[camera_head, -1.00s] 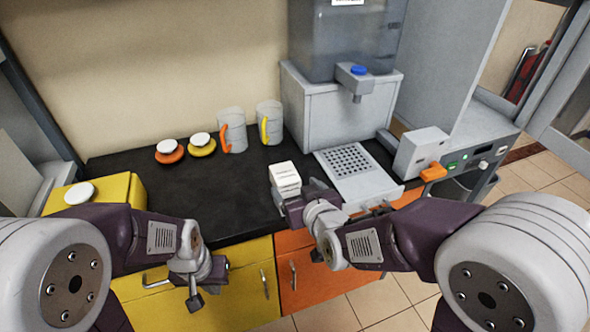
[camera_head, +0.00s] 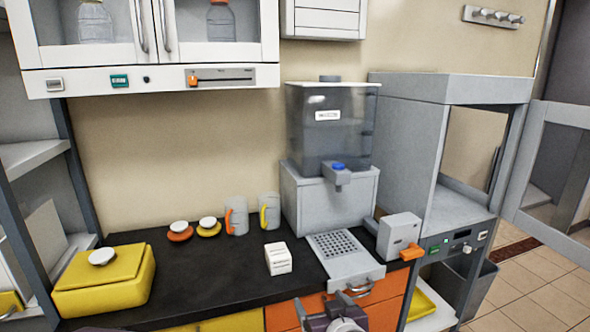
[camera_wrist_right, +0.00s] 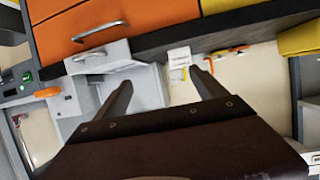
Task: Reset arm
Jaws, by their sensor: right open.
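My right gripper (camera_head: 333,314) shows at the bottom edge of the head view, in front of the orange cabinet fronts (camera_head: 380,292). In the right wrist view its two fingers (camera_wrist_right: 163,88) are spread apart with nothing between them. A small white box (camera_head: 278,258) stands on the black counter, apart from the gripper; a white box also shows beyond the fingers in the wrist view (camera_wrist_right: 179,58). My left gripper is not in view.
A grey dispenser (camera_head: 297,205) with a perforated drip tray (camera_head: 335,245) stands behind the gripper. An open glass door (camera_head: 550,170) is at right.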

